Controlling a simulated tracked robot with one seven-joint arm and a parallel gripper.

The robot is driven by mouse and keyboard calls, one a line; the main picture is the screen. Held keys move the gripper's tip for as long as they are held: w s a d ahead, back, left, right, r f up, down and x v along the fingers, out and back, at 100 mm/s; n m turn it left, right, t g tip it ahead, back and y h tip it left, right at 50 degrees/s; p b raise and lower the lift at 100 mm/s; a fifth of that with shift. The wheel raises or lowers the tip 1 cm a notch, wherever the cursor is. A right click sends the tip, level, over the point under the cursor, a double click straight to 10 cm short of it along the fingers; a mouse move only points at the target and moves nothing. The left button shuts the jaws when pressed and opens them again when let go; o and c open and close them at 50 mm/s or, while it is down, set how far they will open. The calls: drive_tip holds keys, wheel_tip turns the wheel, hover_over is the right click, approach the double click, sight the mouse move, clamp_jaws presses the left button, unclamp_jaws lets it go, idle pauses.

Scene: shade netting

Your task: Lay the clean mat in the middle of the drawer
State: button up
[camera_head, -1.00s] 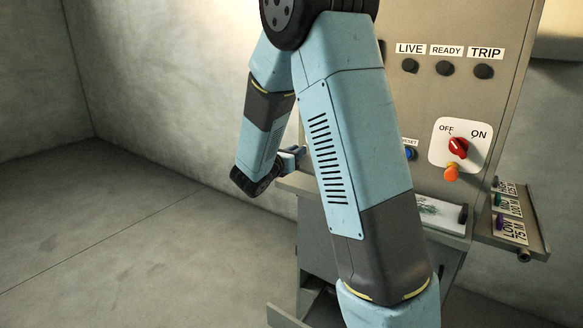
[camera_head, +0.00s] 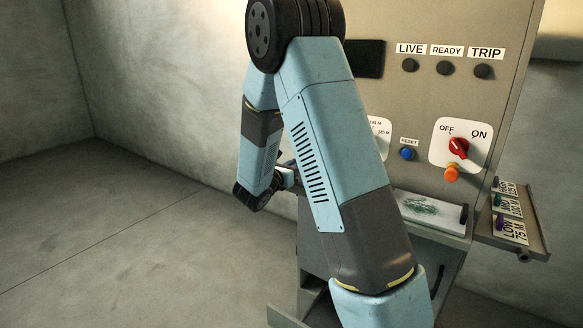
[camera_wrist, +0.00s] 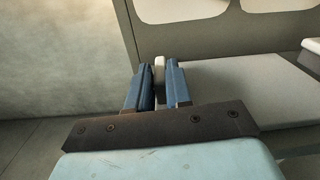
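My gripper (camera_wrist: 160,88) is at the left end of the cabinet's grey ledge. In the head view my arm partly hides it (camera_head: 286,176). In the wrist view its two blue fingers are a small gap apart. A small pale piece (camera_wrist: 160,64) shows between them; whether they grip it is unclear. A whitish sheet with dark green specks (camera_head: 426,208), perhaps a mat, lies flat on the right of the ledge. No plainly clean mat can be made out. A low grey edge (camera_head: 285,317) juts out at the cabinet's bottom, perhaps the drawer; its inside is hidden.
The cabinet panel carries a red OFF/ON switch (camera_head: 458,148), an orange button (camera_head: 451,173), a blue reset button (camera_head: 407,153) and dark lamps. A side rack (camera_head: 515,222) with labelled plates juts out at right. The floor at left (camera_head: 110,230) is clear.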

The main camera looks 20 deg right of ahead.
drive_tip(key=o, duration=0.4)
drive_tip(key=v, duration=1.2)
drive_tip(key=s+d+r+m+g, duration=0.5)
drive_tip(key=s+d+m+g, duration=0.1)
drive_tip(key=s+d+m, duration=0.15)
drive_tip(key=s+r+m+g+y, duration=0.1)
drive_tip(key=s+m+y, duration=0.2)
drive_tip(key=s, duration=0.3)
drive_tip(key=s+r+m+g+y, duration=0.1)
drive_tip(key=s+m+y, duration=0.2)
drive_tip(key=s+m, duration=0.2)
drive_tip(key=s+d+r+m+g+y, duration=0.1)
drive_tip(key=s+r+m+y, duration=0.1)
drive_tip(key=s, duration=0.4)
drive_tip(key=shift+s+m+y, duration=0.35)
drive_tip(key=shift+m+y, duration=0.45)
drive_tip(key=shift+m, duration=0.55)
drive_tip(key=shift+o, duration=0.2)
drive_tip(key=s+a+r+m+t+y, duration=0.4)
drive_tip(key=a+m+y, duration=0.1)
drive_tip(key=a, duration=0.1)
drive_tip(key=shift+s+r+m, duration=0.2)
drive_tip(key=shift+s+m, duration=0.1)
drive_tip(key=shift+s, duration=0.05)
drive_tip(key=shift+a, duration=0.1)
